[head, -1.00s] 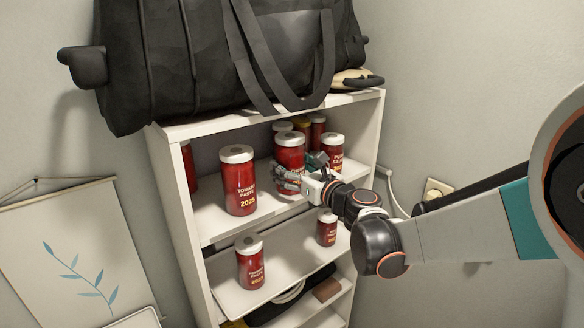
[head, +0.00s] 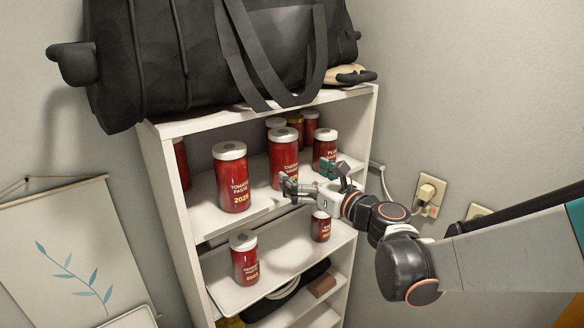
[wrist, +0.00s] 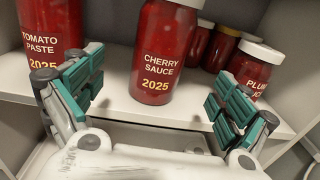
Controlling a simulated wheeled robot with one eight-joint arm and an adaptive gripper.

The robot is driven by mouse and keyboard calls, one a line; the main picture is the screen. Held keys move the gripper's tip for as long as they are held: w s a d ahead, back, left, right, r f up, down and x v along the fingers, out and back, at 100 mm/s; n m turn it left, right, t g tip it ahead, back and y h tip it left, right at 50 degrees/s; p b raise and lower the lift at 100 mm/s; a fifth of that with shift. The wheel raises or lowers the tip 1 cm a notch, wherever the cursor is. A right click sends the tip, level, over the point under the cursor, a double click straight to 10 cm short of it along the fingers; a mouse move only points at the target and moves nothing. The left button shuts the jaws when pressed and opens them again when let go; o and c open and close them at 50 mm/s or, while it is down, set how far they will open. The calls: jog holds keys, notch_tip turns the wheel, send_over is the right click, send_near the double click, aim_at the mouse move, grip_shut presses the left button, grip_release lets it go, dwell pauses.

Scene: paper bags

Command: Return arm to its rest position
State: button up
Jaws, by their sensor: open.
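My gripper (head: 305,180) is open and empty in front of the white shelf unit, at the upper shelf's front edge. In the wrist view its two teal-padded fingers (wrist: 158,103) are spread wide. A red cherry sauce jar (head: 283,158) with a white lid stands upright on the upper shelf just beyond the fingers. It also shows in the wrist view (wrist: 164,48), with a gap between it and each finger. My arm reaches in from the right.
A tomato paste jar (head: 233,180) stands left of the cherry sauce, and a plum jar (head: 324,146) right. Smaller jars (head: 244,258) (head: 320,226) stand on the shelf below. A black bag (head: 215,50) lies on top. Wall sockets (head: 430,190) are at right.

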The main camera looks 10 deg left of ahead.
jog(key=s+d+f+n+g+h+b, duration=0.2)
jog(key=s+d+f+n+h+b, duration=0.2)
jog(key=s+d+f+n+b, duration=0.5)
jog(key=s+d+f+n+g+h+b, duration=0.1)
jog(key=s+d+f+n+h+b, duration=0.3)
jog(key=s+d+f+n+b, duration=0.5)
jog(key=s+d+f+n+g+h+b, duration=0.2)
jog(key=s+d+f+n+h+b, duration=0.3)
jog(key=f, duration=1.5)
jog(key=s+d+n+b, duration=0.3)
jog(key=s+d+b, duration=0.2)
jog(key=b, duration=0.1)
jog(key=shift+s+f+n+g+b, duration=0.25)
jog(key=shift+f+n+g+b, duration=0.05)
jog(key=shift+f+n, duration=0.1)
